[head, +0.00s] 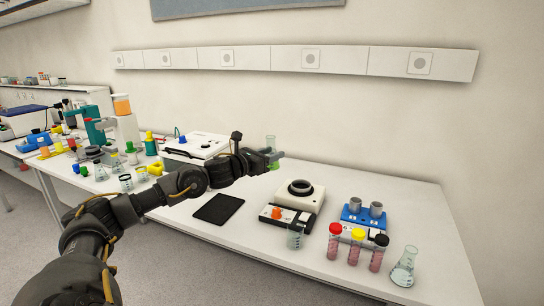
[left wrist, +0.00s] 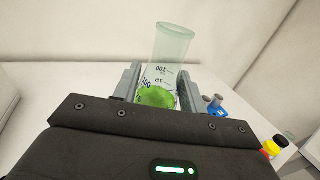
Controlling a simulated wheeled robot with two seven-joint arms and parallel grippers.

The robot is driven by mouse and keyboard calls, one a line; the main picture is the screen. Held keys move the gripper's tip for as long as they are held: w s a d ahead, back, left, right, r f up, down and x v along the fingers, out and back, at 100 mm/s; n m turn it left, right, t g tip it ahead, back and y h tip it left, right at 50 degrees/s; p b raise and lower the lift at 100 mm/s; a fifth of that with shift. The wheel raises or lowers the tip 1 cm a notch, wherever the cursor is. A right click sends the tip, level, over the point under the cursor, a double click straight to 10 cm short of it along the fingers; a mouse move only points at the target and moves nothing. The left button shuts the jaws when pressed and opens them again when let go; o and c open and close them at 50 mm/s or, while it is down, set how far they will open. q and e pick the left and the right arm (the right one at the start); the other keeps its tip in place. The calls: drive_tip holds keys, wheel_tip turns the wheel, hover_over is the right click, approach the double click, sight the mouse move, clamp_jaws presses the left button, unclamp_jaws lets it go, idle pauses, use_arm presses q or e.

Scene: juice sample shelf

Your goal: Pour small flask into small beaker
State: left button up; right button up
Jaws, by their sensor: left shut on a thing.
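My left gripper (head: 272,157) is shut on a clear small flask (left wrist: 168,65) with printed marks and green liquid low inside. In the left wrist view the flask stands between the two fingers (left wrist: 160,88), mouth up and slightly tilted. In the head view the flask (head: 270,143) is held above the table, behind the white stirrer, with its lower part partly hidden by the gripper. A small clear beaker (head: 295,238) stands at the front of the white stirrer, lower right of my gripper. My right gripper is not in view.
A white stirrer (head: 292,200), a blue block (head: 362,219), several capped tubes (head: 355,248) and a conical flask (head: 404,268) stand on the right of the white table (head: 440,240). A black pad (head: 218,208) lies below my arm. White equipment (head: 195,146) stands behind it.

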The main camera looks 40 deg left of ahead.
use_arm(q)
drive_tip(key=s+d+f+m+h, duration=0.1)
drive_tip(key=s+d+f, duration=0.3)
drive_tip(key=d, duration=0.5)
drive_tip(key=s+d+f+m+g+h, duration=0.1)
drive_tip(key=s+d+f+m+h, duration=0.1)
drive_tip(key=d, duration=0.7)
drive_tip(key=s+d+f+m+g+h, duration=0.1)
drive_tip(key=s+d+f+h, duration=0.3)
drive_tip(key=s+d+f, duration=0.3)
drive_tip(key=shift+s+d, duration=0.5)
drive_tip(key=shift+d, duration=0.65)
drive_tip(key=s+d+f, duration=0.1)
drive_tip(key=s, duration=0.1)
drive_tip(key=s+f, duration=0.2)
drive_tip(key=s+d+f, duration=0.1)
drive_tip(key=shift+s+d+f, duration=0.3)
drive_tip(key=shift+s+f, duration=0.05)
drive_tip(key=shift+s, duration=0.05)
drive_tip(key=shift+s+f, duration=0.3)
